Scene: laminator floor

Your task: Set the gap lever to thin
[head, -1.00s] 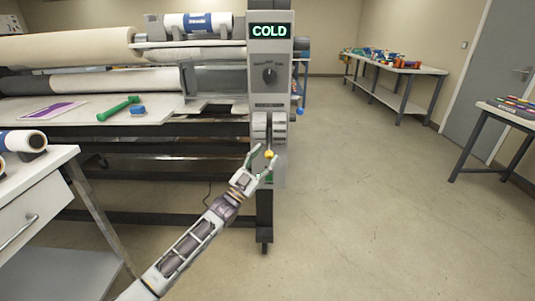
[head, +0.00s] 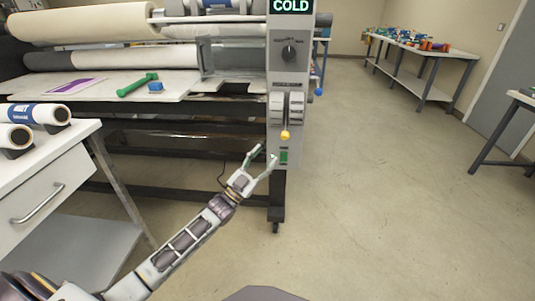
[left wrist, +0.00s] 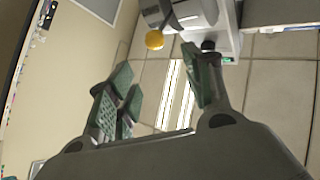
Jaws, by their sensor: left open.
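The gap lever, with its round yellow knob (head: 285,135), hangs on the front of the laminator's grey end panel (head: 290,80), pointing down below a pale slotted housing (head: 287,107). Its position marks are too small to read. My left gripper (head: 265,155) is open and empty, just below and left of the knob in the head view. In the left wrist view the yellow knob (left wrist: 154,41) shows beyond the open fingers (left wrist: 158,78), apart from them. My right gripper is out of view.
A black dial (head: 289,53) and a COLD display (head: 291,7) sit above the lever; a green switch (head: 284,157) is below. A white drawer cabinet (head: 75,165) with rolls stands at left. The floor at right (head: 380,200) is clear.

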